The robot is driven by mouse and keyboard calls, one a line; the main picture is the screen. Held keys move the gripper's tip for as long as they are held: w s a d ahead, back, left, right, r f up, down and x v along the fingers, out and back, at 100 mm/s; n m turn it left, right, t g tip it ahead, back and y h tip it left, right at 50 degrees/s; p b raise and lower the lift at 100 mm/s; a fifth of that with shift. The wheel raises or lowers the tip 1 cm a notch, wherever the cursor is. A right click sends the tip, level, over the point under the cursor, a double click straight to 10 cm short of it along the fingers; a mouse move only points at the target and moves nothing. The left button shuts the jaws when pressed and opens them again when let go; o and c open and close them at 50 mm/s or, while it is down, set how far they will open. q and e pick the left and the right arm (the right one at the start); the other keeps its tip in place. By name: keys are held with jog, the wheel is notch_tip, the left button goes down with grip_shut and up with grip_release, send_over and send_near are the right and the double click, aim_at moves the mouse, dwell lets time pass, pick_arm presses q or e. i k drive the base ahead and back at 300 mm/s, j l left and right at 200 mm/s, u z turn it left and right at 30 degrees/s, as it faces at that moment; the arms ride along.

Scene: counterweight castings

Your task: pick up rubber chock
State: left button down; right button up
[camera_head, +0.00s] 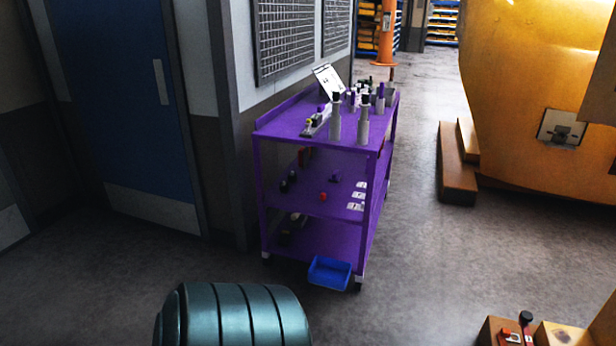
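I cannot make out a rubber chock for certain. A dark, low object (291,227) lies on the bottom shelf of the purple cart (318,207), but it is too small and shaded to identify. Brown blocks (457,168) stand on the floor against the large yellow casting (530,85); they look like wood rather than rubber. Neither of my grippers is in view.
Bottles (363,124) and small items crowd the cart's top. A blue bin (330,272) sits low at its front. A ribbed teal drum-like object (232,318) is nearest. A blue door (122,95) is left. Open floor (415,235) lies right of the cart.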

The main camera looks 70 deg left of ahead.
aim_at(285, 237)
jog(key=u, duration=2.45)
jog(key=i+j+z, duration=0.1)
jog(key=i, duration=0.45)
jog(key=i+j+z, duration=0.15)
jog(key=i, duration=0.35)
jog(key=i+j+z, duration=0.1)
jog(key=i, duration=0.45)
jog(key=i+j+z, duration=0.1)
jog(key=i+j, duration=0.2)
jog(key=i, duration=0.2)
jog(key=i+j+z, duration=0.15)
jog(key=i+j, duration=0.15)
jog(key=i, duration=0.2)
jog(key=i+j+z, duration=0.1)
jog(key=i+j, duration=0.2)
jog(key=i, duration=0.2)
